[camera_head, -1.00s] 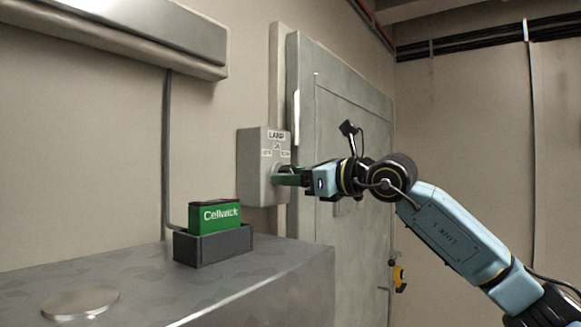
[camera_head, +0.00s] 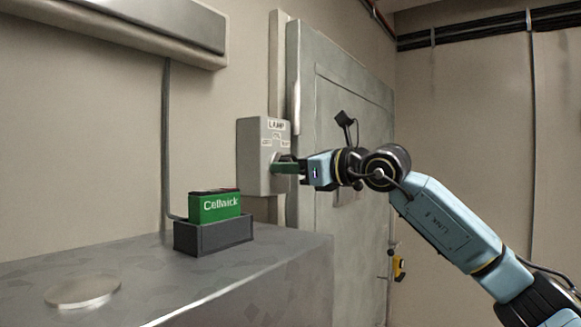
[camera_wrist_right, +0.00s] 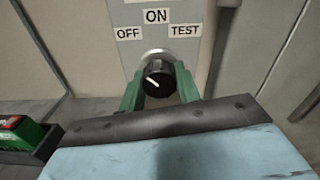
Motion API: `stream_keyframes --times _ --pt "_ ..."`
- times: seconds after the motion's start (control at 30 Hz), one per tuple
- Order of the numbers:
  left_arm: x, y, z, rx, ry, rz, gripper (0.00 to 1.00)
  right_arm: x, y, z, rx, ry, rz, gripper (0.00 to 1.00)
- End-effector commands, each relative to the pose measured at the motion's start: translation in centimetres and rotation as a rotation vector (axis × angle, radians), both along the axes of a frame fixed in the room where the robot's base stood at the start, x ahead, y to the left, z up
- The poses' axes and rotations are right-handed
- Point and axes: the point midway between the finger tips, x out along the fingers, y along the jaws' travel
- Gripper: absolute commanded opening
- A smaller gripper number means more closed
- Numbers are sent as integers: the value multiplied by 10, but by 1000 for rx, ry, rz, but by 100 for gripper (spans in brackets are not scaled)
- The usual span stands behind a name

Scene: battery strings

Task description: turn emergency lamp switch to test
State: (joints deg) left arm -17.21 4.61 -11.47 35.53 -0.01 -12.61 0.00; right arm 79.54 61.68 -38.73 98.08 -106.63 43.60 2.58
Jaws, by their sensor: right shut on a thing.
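The emergency lamp switch is a grey wall box (camera_head: 252,160) with a LAMP label. In the right wrist view its black round knob (camera_wrist_right: 158,80) sits below labels reading OFF at left, ON at top and TEST at right. The knob's white mark slants up-left, towards the OFF side. My right gripper (camera_head: 279,165) is at the box front. In the wrist view its green fingers (camera_wrist_right: 158,90) stand left and right of the knob, shut on it. In the head view the fingers mostly hide the knob. My left gripper is not in view.
A green Cellwick battery (camera_head: 214,206) stands in a dark holder (camera_head: 213,236) on a grey cabinet top (camera_head: 285,262), left of and below the switch. A grey door (camera_head: 350,95) is right of the box. A long grey housing (camera_head: 130,35) overhangs at upper left.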

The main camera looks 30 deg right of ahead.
Motion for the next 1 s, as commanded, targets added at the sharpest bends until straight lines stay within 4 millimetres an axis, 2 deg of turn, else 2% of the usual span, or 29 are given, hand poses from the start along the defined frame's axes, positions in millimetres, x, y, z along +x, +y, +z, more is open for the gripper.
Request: stream_keyframes --times 0.37,1.0 --pt "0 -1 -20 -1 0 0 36 0 1 -2 202 80 0 10" --pt "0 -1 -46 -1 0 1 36 0 2 0 761 314 1 10"
